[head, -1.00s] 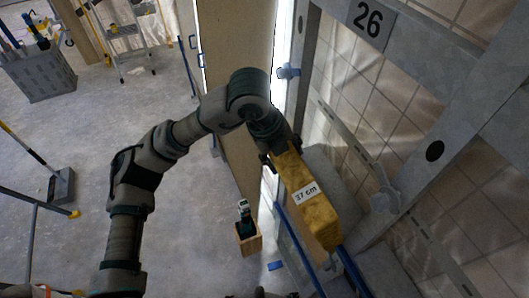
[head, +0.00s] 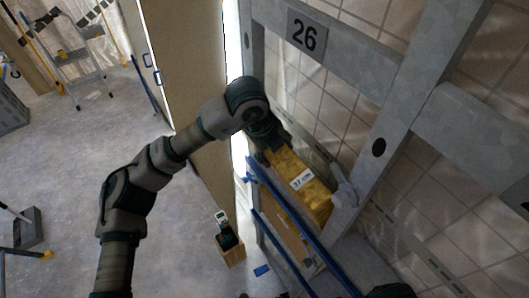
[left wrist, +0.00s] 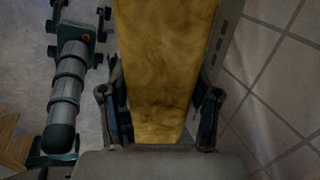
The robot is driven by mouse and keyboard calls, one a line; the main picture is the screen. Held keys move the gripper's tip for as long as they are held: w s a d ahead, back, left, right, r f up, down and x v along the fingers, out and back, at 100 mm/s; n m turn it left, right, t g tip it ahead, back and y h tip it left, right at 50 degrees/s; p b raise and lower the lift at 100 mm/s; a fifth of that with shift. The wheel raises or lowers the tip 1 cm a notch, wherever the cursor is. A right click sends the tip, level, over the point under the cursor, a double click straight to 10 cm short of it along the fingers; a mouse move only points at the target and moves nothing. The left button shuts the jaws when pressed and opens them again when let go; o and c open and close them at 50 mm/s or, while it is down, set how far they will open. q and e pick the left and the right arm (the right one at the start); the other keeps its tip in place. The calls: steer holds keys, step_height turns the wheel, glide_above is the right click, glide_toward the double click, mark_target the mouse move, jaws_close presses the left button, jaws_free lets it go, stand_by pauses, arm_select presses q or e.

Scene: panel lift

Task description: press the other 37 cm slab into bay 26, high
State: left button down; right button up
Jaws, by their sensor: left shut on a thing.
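The yellow, fibrous slab (head: 318,200) labelled "37 cm" is held at its upper end by my left gripper (head: 275,149). It slants down to the right at the opening of bay 26, under the number plate "26" (head: 306,36). In the left wrist view the slab (left wrist: 165,60) stretches away between the two fingers (left wrist: 160,115), which clasp its sides. A pale grey knob (head: 344,188) on the bay's frame is close to the slab's right side. I cannot tell whether the slab touches the frame or the tiled wall behind.
Grey metal studs (head: 405,105) border the bay. Blue rails (head: 300,218) run diagonally below and left of the slab. A tall tan board (head: 185,70) stands to the left. A wooden box (head: 230,250) with a tool sits on the floor.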

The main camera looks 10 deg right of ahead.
arm_select(q)
steer(key=shift+d, duration=0.6)
steer(key=shift+w+a, duration=0.1)
steer(key=shift+a, duration=0.35)
steer(key=shift+f, duration=0.1)
steer(key=shift+c, duration=1.7)
jaws_free()
steer(key=shift+o, duration=0.8)
arm_select(e)
steer(key=shift+d, duration=0.2)
